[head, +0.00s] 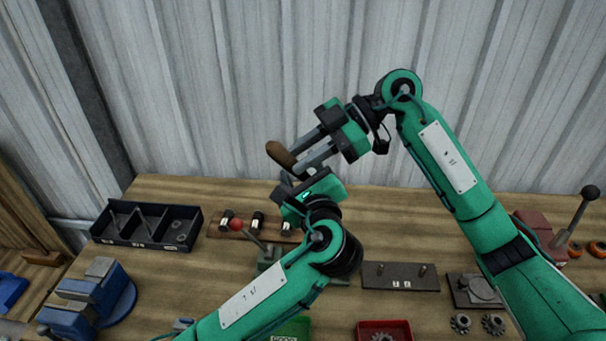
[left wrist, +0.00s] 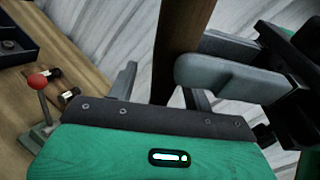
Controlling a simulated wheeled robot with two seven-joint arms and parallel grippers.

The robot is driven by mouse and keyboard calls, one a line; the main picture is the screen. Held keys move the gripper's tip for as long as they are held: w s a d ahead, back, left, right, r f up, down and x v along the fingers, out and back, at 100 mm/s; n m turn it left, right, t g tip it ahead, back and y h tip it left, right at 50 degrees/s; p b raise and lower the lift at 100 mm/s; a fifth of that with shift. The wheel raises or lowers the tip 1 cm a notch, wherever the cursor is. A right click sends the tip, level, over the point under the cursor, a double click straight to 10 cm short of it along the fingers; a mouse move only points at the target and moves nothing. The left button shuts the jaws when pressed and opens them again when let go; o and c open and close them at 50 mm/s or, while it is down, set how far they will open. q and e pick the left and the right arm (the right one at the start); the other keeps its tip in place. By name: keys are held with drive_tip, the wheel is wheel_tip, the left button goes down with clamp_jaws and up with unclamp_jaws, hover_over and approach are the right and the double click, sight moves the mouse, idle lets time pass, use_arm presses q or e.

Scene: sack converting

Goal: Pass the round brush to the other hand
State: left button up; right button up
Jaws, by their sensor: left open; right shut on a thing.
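The round brush shows as a brown handle (head: 279,154) at the tips of my right gripper (head: 291,161), which is shut on it above the table. I cannot make out the bristles. My left gripper (head: 291,184) is open just below and close to the brush, partly hidden by its own wrist. In the left wrist view the brown handle (left wrist: 182,42) runs down toward the space between the left fingers (left wrist: 160,92), beside a grey finger of the right gripper (left wrist: 228,78). I cannot tell whether the left fingers touch it.
A dark divided bin (head: 145,224) stands at the back left, with a blue vise (head: 95,292) in front. A wooden rack (head: 215,231) and a red-knobbed lever (head: 237,224) lie below the grippers. A red tray (head: 372,326) is at the front. A corrugated wall (head: 270,80) rises behind.

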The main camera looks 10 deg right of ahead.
use_arm(q)
drive_tip(key=c, duration=0.9)
drive_tip(key=shift+c, duration=1)
use_arm(e)
drive_tip(key=o, duration=1.1)
drive_tip(key=shift+c, duration=0.2)
